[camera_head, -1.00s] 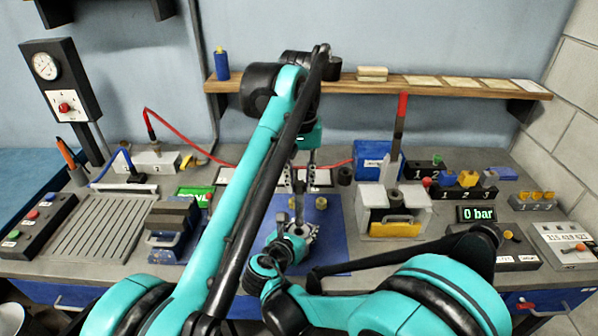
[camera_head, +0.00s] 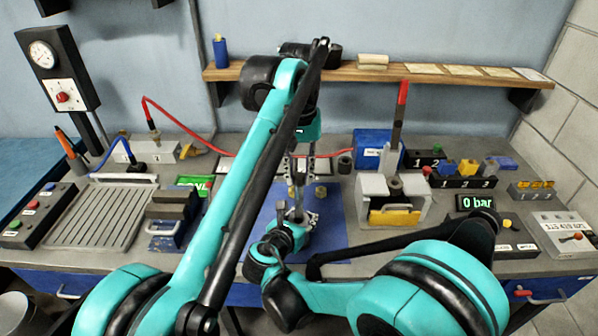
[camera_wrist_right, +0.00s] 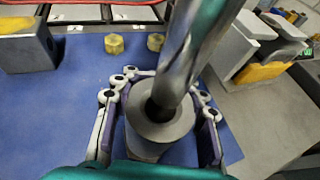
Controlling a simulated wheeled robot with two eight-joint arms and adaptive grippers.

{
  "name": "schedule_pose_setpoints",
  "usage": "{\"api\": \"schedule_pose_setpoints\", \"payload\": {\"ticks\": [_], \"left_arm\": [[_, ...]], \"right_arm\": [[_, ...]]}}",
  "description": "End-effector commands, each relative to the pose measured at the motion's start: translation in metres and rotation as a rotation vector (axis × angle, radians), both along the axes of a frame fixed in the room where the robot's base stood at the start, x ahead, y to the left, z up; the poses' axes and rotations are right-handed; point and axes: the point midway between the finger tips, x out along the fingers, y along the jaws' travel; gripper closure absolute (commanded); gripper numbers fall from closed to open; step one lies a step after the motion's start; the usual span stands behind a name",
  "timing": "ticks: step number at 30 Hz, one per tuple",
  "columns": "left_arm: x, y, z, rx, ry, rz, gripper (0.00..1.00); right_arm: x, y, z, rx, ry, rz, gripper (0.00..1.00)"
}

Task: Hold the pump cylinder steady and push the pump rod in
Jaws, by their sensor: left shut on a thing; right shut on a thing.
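The pump cylinder is a grey, round-topped body (camera_wrist_right: 146,147) on the blue mat (camera_head: 333,222). My right gripper (camera_wrist_right: 158,122) is shut around it, one finger on each side; in the head view this gripper (camera_head: 298,214) is low at the mat's middle. A shiny metal shaft (camera_wrist_right: 196,45), seemingly the pump rod, comes down tilted into the dark hole in the cylinder's top. My left gripper (camera_head: 300,168) points down above the right one, shut on the rod. Its fingertips are small in the head view, and the rod's upper end is hard to make out.
Two yellow hexagonal pieces (camera_wrist_right: 114,44) (camera_wrist_right: 155,41) lie behind the cylinder on the mat. A blue-and-grey block (camera_head: 172,212) stands left of the mat, a grey holder with a yellow front (camera_head: 394,215) right of it. A small dark cylinder (camera_head: 345,163) is behind right. A shelf (camera_head: 440,82) runs along the wall.

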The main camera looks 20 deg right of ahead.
Motion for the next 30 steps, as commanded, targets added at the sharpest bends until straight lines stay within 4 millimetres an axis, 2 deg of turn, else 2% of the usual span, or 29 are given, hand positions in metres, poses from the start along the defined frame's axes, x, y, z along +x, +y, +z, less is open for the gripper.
{"api": "schedule_pose_setpoints", "payload": {"ticks": [30], "left_arm": [[0.0001,0.0000,-0.0067,0.000,0.000,0.000,1.00]], "right_arm": [[-0.0001,-0.0001,-0.0001,0.000,0.000,0.000,1.00]]}}
